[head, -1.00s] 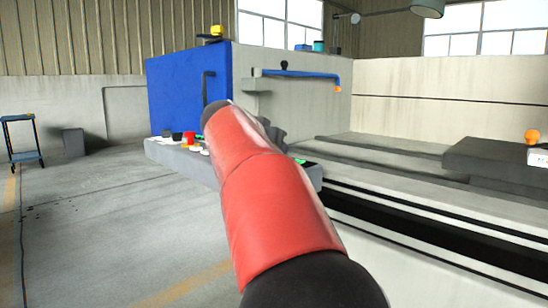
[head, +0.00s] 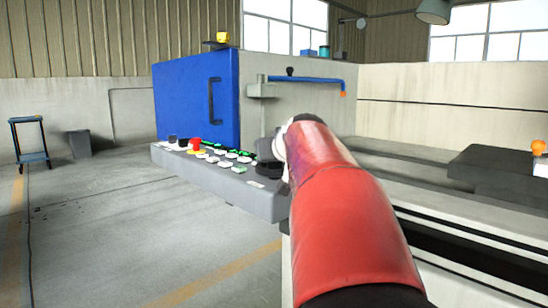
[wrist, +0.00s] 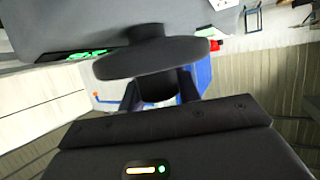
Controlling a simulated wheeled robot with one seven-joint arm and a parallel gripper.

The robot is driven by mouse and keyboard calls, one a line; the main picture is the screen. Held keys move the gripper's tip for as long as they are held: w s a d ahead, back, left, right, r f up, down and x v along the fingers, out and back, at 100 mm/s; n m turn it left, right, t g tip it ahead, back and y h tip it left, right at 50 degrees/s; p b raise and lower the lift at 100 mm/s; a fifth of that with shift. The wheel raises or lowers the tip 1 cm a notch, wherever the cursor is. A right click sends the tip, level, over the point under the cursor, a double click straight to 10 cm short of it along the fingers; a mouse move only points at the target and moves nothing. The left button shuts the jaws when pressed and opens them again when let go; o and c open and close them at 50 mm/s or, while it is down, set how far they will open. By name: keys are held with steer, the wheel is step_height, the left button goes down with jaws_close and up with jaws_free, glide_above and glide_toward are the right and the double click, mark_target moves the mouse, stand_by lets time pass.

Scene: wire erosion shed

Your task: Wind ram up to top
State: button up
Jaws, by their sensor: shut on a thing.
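A black handwheel (wrist: 150,60) fills the upper middle of the wrist view, on a short hub against the grey control panel (wrist: 60,20). My gripper (wrist: 157,90) is shut on the dark handle below the wheel's rim, one finger on each side. In the head view, a dark round part (head: 268,162), probably the same wheel, shows at the panel's right end. My red arm covers the gripper there. I cannot tell which part is the ram. A grey post with a block (head: 262,90) stands behind the panel, by a blue pipe.
The control panel carries several buttons and a red knob (head: 195,144). A blue cabinet door (head: 185,100) with a black handle stands behind it. Machine rails lie to the right. Open floor is at left, with a small blue trolley (head: 33,155) and a grey bin (head: 79,143) beyond.

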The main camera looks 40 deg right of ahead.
steer(key=n+y+b, duration=0.1)
steer(key=f+n+y+b, duration=0.1)
steer(key=shift+w+t+y, duration=0.1)
steer(key=shift+t+y, duration=0.2)
steer(key=n+y, duration=0.2)
steer(key=n+y+p, duration=0.1)
steer(key=n+y, duration=0.1)
steer(key=shift+a+r, duration=0.2)
steer(key=shift+r, duration=0.2)
steer(key=n+y+p, duration=0.1)
steer(key=y, duration=0.1)
steer(key=n+g+y+p, duration=0.1)
steer(key=n+y+p, duration=0.1)
steer(key=n+g+y+p, duration=0.1)
steer(key=n, duration=0.1)
steer(key=shift+s+a+r+y+p, duration=0.1)
steer(key=shift+s+a+y+p, duration=0.1)
steer(key=shift+a+y+p, duration=0.2)
steer(key=shift+s+a+f+n+g+y+p, duration=0.1)
steer(key=shift+a+n+g+y+p, duration=0.05)
steer(key=shift+n+g+y+p, duration=0.55)
steer(key=shift+s+a+f+n+g+y+p, duration=0.1)
steer(key=shift+n+g+y+p, duration=0.5)
steer(key=shift+n, duration=0.3)
steer(key=shift+f, duration=0.1)
steer(key=o, duration=1)
steer(key=shift+a, duration=0.1)
